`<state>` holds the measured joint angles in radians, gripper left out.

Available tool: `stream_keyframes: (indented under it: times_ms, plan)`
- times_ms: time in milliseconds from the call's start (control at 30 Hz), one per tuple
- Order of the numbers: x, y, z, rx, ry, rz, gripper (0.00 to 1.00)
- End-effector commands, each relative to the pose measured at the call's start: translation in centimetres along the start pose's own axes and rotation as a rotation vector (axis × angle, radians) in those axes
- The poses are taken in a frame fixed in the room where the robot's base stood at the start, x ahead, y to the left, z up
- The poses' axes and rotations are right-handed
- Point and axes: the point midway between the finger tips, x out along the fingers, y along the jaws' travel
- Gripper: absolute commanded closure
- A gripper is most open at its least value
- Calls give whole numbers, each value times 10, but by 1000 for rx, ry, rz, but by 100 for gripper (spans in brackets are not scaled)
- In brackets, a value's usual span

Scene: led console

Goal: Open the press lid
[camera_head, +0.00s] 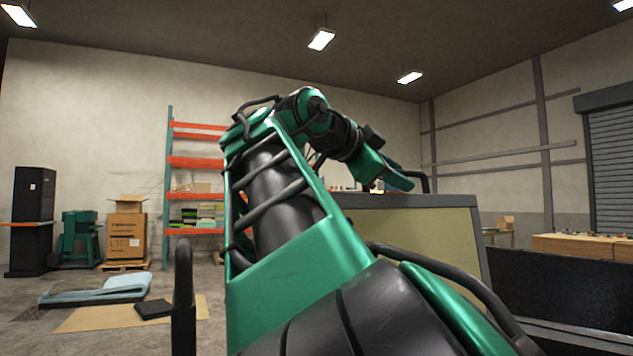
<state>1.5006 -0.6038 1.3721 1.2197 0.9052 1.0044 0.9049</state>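My green and black arm rises through the middle of the view and bends over to the right. My gripper (403,178) is at its end, small and seen from the side, just above the top edge of a grey-framed cabinet or console with a yellowish panel (425,243). Whether its fingers are open or shut is not clear. I cannot make out a press lid for certain. The top of the console is mostly hidden behind its edge and my arm, with only small items showing along it. Contact between gripper and console cannot be told.
An orange and teal shelf rack (195,162), cardboard boxes (127,230), a green machine (80,238) and a black cabinet (34,205) stand at the back left. Folded blue sheeting (95,290) lies on the floor. A dark bench (555,285) and wooden crates (580,246) are at right.

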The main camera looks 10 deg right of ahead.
Motion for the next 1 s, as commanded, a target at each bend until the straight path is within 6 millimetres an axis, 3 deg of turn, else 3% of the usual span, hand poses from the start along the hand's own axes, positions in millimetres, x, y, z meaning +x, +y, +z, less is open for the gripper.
stream_keyframes:
  times_ms: [300, 433, 733, 1000]
  plan:
    - [2, 0, 0, 0, 0, 0, 70]
    - [2, 0, 0, 0, 0, 0, 100]
    - [4, -3, 3, -5, 3, 2, 100]
    - [13, -20, 25, -54, 4, 19, 100]
